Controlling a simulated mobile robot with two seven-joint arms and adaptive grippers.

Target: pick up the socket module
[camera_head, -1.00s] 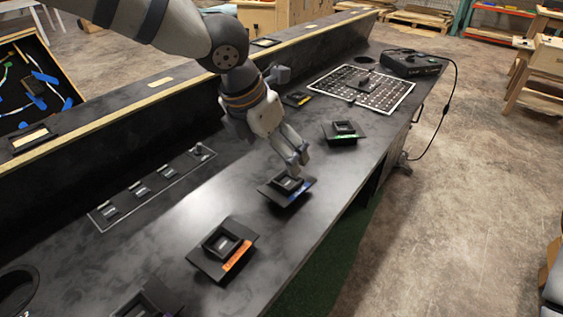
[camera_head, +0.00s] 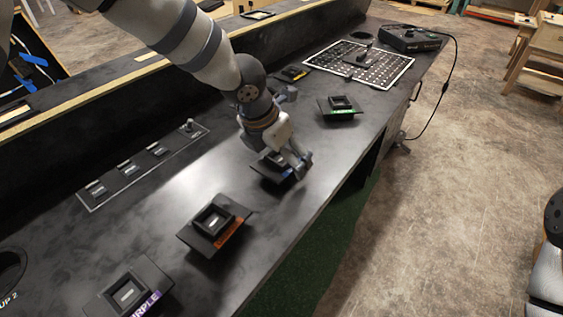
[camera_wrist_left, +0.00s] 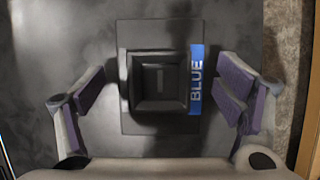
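The blue-labelled socket module (camera_wrist_left: 160,113) is a dark square block with a recessed middle on a flat black plate. It lies on the console top, and in the head view its plate (camera_head: 260,172) is partly covered by my left gripper (camera_head: 287,166). In the left wrist view my left gripper (camera_wrist_left: 165,92) is open. One finger is on each side of the block, with a visible gap to both sides; nothing is held. I cannot tell exact finger height. My right gripper is not in view.
An orange-labelled module (camera_head: 218,226) and a purple-labelled one (camera_head: 130,292) lie nearer. A green-labelled one (camera_head: 340,110) lies farther off. A perforated panel (camera_head: 375,70) and a control box (camera_head: 408,38) are at the far end.

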